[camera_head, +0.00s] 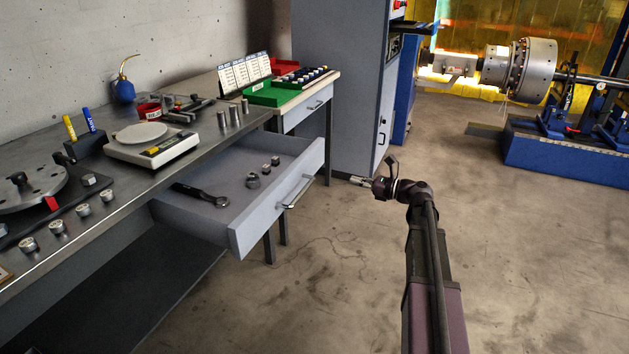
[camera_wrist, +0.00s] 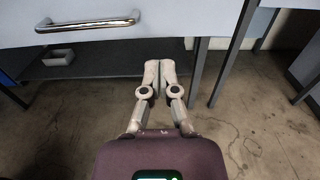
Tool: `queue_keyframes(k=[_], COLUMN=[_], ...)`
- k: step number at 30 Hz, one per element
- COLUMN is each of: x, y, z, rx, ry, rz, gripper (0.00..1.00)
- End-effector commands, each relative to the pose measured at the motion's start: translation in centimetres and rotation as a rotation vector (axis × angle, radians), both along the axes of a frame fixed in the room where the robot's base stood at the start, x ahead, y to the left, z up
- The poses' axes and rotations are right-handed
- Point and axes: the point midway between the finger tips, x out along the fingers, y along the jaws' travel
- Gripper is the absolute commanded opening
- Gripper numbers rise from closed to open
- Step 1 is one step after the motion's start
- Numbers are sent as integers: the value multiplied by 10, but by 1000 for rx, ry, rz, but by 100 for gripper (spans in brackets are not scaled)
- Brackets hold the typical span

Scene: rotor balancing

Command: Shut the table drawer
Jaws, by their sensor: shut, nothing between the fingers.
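The table drawer (camera_head: 238,222) is pulled well out from under the grey workbench in the head view. A dark wrench (camera_head: 200,194) and several small metal pieces (camera_head: 263,172) lie in it. Its handle (camera_head: 297,192) is on the front face; the handle (camera_wrist: 88,24) also shows at the upper left of the wrist view. My gripper (camera_head: 352,180) is in front of the drawer, to the right of the handle and apart from it. In the wrist view my gripper (camera_wrist: 159,66) has its fingers together and empty, pointing towards the drawer front (camera_wrist: 180,18).
The workbench (camera_head: 222,116) carries a scale (camera_head: 152,142), a rotor disc (camera_head: 30,188) and several metal weights. A second table (camera_head: 304,103) with its own drawer stands behind, beside a grey cabinet (camera_head: 340,80). Open floor (camera_head: 350,270) surrounds my arm.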

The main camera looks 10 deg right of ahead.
Motion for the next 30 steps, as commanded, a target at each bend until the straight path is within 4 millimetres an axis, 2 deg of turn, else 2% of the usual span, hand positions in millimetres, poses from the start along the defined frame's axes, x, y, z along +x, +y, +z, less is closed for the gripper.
queue_keyframes(k=[17,23,30], x=[3,11,30], y=[-1,9,35], z=[0,0,0], rx=[18,17,17], ry=[6,5,5], rz=[-6,-5,-5], gripper=[0,0,0])
